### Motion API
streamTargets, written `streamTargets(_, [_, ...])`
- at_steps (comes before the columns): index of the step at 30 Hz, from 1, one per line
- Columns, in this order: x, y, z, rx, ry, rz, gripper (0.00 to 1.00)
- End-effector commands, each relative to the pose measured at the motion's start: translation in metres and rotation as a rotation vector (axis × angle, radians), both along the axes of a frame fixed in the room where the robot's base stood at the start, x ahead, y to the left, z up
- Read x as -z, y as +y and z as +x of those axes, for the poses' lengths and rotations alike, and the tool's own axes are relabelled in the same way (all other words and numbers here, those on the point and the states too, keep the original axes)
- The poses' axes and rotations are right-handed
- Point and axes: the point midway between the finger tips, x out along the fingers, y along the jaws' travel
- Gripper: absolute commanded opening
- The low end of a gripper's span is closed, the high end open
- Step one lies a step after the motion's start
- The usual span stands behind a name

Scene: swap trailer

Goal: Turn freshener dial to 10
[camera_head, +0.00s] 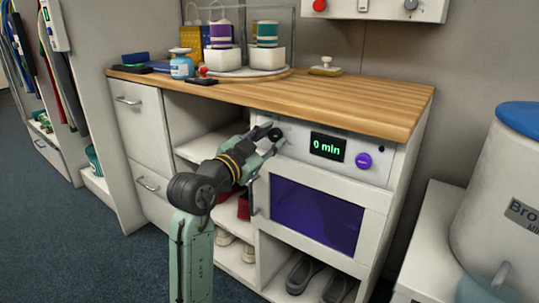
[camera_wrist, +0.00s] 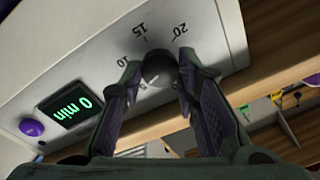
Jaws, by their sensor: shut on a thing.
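The freshener dial (camera_wrist: 158,72) is a dark round knob on the white front panel, with the marks 20, 15 and what looks like 10 printed around it in the wrist view. My gripper (camera_wrist: 161,66) has one finger on each side of the dial and is shut on it. In the head view my gripper (camera_head: 268,141) reaches the left part of the panel, and the dial (camera_head: 275,134) shows dark between the fingers. A green-lit display (camera_head: 327,147) reads 0 min. It also shows upside down in the wrist view (camera_wrist: 68,114). I cannot tell where the dial's pointer stands.
A purple button (camera_head: 363,161) sits right of the display. The wooden counter (camera_head: 350,98) overhangs the panel. A purple window (camera_head: 315,215) is below, with shoes on shelves underneath. A white drum with a blue lid (camera_head: 510,190) stands at the right.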

Motion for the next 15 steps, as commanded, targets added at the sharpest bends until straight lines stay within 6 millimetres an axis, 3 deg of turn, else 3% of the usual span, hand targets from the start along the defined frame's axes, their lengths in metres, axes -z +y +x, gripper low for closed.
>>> streamTargets(15, [0.0039, -0.0003, 0.0, 0.001, -0.283, 0.388, 0.01])
